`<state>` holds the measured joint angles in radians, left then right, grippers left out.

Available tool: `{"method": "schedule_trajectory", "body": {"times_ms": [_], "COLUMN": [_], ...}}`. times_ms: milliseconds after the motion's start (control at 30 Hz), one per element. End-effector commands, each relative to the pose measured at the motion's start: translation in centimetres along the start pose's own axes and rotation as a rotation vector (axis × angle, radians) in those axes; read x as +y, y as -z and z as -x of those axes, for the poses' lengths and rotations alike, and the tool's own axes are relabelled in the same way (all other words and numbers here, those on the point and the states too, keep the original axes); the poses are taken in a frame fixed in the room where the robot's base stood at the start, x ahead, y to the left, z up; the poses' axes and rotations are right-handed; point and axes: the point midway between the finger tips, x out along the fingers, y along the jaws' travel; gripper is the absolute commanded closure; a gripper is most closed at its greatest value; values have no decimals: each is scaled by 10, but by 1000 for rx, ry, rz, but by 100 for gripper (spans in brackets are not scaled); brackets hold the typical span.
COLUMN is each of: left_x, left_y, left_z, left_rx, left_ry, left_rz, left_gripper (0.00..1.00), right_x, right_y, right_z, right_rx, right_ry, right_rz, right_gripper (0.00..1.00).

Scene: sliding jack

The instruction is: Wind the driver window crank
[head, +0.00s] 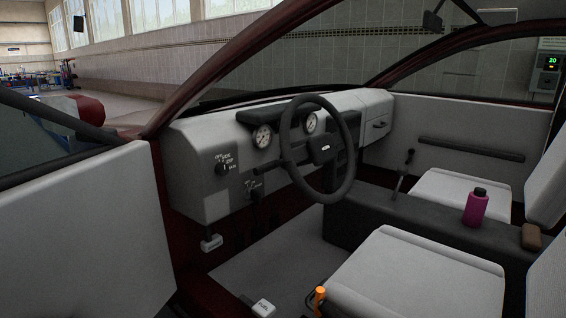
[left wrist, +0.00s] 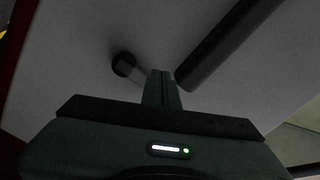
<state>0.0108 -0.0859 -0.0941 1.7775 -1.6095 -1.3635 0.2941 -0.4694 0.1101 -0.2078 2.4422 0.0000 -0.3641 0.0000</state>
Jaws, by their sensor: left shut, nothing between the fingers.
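In the left wrist view a window crank (left wrist: 123,64) shows on a grey door panel (left wrist: 75,50). It has a round dark knob and a short pale arm, whose lower end runs behind my gripper. My left gripper (left wrist: 161,75) is shut and empty, its fingertips just to the right of the crank's arm. I cannot tell whether they touch it. In the head view a grey door panel (head: 80,225) fills the left side, and neither the crank nor a gripper shows there.
A long dark bar (left wrist: 230,45) on the door runs close to the right of my left fingertips. The head view shows the steering wheel (head: 322,148), dashboard (head: 205,140), a near seat (head: 415,275) and a purple bottle (head: 476,207) on the centre console.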

Motion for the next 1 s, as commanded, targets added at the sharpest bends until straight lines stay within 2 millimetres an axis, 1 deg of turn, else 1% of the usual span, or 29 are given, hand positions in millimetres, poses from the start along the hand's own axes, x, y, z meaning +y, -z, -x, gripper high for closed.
{"method": "schedule_trajectory", "body": {"times_ms": [300, 600, 733, 1000], "left_x": [1, 0, 0, 2], "left_y": [0, -1, 0, 0], "left_z": [33, 59, 63, 62], "left_rx": [0, -1, -1, 4], "left_ry": [-2, 0, 0, -11], "left_rz": [0, -1, -1, 0], "left_gripper": [100, 100, 100, 100], "right_x": [-1, -2, -2, -2], "right_y": [8, 15, 18, 16], "right_z": [-1, -1, -1, -2], "right_rx": [44, 84, 95, 90], "right_ry": [3, 5, 6, 6], "right_rz": [-1, -1, -2, -2], "right_gripper": [64, 64, 64, 64]}}
